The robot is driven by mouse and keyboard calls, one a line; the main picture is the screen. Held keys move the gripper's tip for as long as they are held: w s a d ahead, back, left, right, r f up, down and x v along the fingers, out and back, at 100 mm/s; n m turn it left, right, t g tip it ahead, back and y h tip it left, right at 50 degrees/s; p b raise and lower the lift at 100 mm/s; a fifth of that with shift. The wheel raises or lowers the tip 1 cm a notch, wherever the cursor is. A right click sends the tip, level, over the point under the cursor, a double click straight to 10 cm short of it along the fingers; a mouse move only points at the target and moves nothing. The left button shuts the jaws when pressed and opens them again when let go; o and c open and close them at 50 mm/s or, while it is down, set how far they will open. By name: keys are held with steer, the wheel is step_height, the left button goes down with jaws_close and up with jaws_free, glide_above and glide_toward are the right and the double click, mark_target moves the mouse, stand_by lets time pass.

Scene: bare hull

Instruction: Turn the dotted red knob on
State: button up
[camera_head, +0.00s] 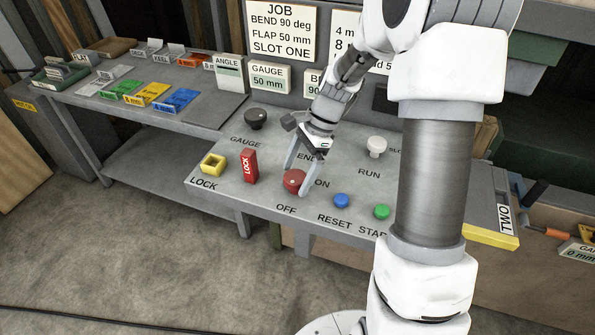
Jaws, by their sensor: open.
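The dotted red knob (293,181) sits on the grey sloped control panel (225,184), between the words END, ON and OFF. A small light dot shows on its top, near its middle. My gripper (297,182) reaches down to it from above. Its two grey fingers are apart, one at the knob's left and far side, the other at its right and near side. The knob lies between the fingertips. I cannot tell whether either finger touches it.
A black knob (256,118) and a white knob (376,147) stand farther back. A blue button (341,201) and a green button (382,212) are at the right. Sign boards rise behind.

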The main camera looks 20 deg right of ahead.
steer(key=c, duration=1.4)
steer(key=shift+n, duration=0.3)
steer(key=n+g+p, duration=0.1)
steer(key=n, duration=0.2)
steer(key=shift+w+r+h+p, duration=0.1)
steer(key=shift+w+h+p, duration=0.05)
steer(key=shift+h+p, duration=0.25)
steer(key=n+g, duration=0.1)
steer(key=n, duration=0.1)
steer(key=n+h, duration=0.1)
steer(key=n, duration=0.2)
steer(key=shift+w+a+g+p, duration=0.1)
steer(key=shift+a+g+p, duration=0.05)
steer(key=shift+g+p, duration=0.25)
steer(key=n, duration=0.2)
steer(key=n+h, duration=0.1)
steer(key=n, duration=0.1)
steer(key=shift+a+n+g+h, duration=0.1)
steer(key=shift+n+g+h, duration=0.2)
steer(key=shift+a+n+h, duration=0.1)
steer(key=shift+n+h, duration=0.8)
steer(key=shift+n, duration=1.4)
